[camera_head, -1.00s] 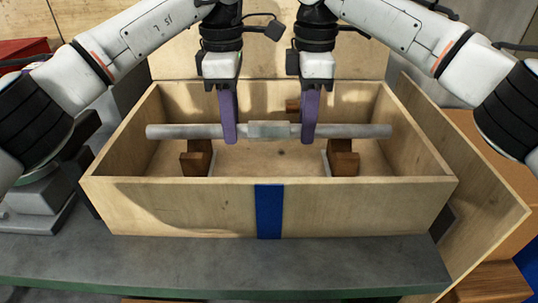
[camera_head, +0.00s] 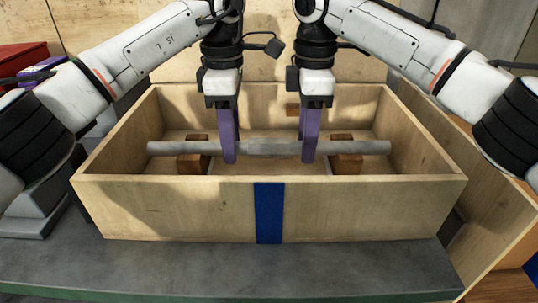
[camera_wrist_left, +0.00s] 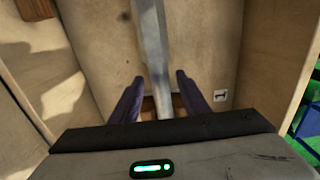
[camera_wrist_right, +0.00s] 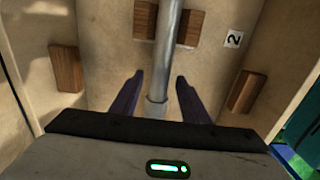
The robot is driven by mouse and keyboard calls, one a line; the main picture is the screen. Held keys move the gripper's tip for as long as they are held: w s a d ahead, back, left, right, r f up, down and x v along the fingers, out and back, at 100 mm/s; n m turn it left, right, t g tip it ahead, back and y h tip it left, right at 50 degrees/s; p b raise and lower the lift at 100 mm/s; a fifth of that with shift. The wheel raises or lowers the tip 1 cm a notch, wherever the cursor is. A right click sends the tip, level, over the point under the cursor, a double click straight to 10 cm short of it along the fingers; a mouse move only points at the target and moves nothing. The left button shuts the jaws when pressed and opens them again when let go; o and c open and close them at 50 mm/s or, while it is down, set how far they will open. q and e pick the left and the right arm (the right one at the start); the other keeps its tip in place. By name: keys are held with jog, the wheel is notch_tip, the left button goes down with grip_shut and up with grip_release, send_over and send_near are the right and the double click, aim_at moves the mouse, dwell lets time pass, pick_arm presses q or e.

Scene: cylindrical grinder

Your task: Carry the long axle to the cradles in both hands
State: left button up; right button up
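The long axle (camera_head: 270,148) is a grey metal rod with a thicker middle, lying level inside the wooden box. It appears to lie in the left wooden cradle (camera_head: 193,162) and the right wooden cradle (camera_head: 346,163). In the right wrist view the axle (camera_wrist_right: 165,50) passes between a cradle's two blocks (camera_wrist_right: 190,28). My left gripper (camera_head: 228,158) is left of the axle's middle, my right gripper (camera_head: 310,158) right of it. In the left wrist view my left fingers (camera_wrist_left: 157,88) stand apart around the axle (camera_wrist_left: 152,45). My right fingers (camera_wrist_right: 158,88) also stand apart around it, with gaps.
The open wooden box (camera_head: 150,210) with a blue front stripe (camera_head: 268,212) surrounds the axle on a grey table (camera_head: 200,268). Its walls rise around both grippers' fingertips. A wooden panel (camera_head: 500,225) leans at the right. A red object (camera_head: 25,60) is at the left back.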

jog(key=shift+r, duration=0.5)
pick_arm(q)
notch_tip(320, 180, up, 12)
pick_arm(e)
notch_tip(320, 180, up, 11)
dwell(0.5)
jog(key=shift+s+f, duration=0.1)
